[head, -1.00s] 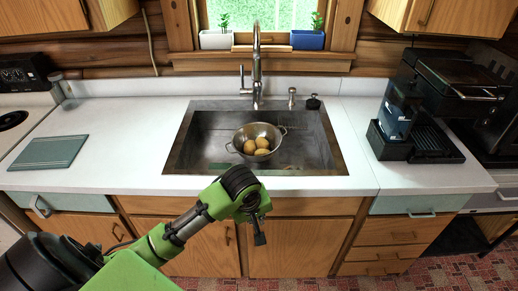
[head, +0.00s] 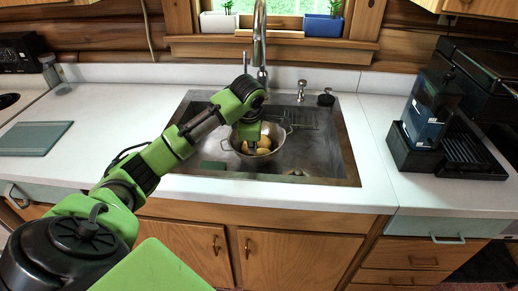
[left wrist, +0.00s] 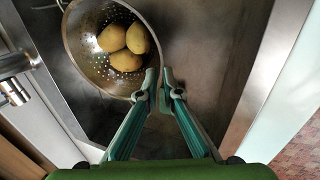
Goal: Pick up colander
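The metal colander (head: 283,149) sits in the sink basin (head: 325,160) and holds several yellowish potatoes (head: 262,144). In the left wrist view the colander (left wrist: 84,62) is at the upper left, with the potatoes (left wrist: 126,61) inside. My left gripper (head: 247,143) reaches down over the colander and hides part of it. In the left wrist view my left gripper (left wrist: 160,76) has its fingertips close together at the colander's rim, one on each side of it, and appears shut on the rim. My right gripper is not in view.
The faucet (head: 260,45) stands behind the sink, close to my left wrist. A soap dispenser (head: 301,92) is at the back rim. The white counter around the sink is mostly clear.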

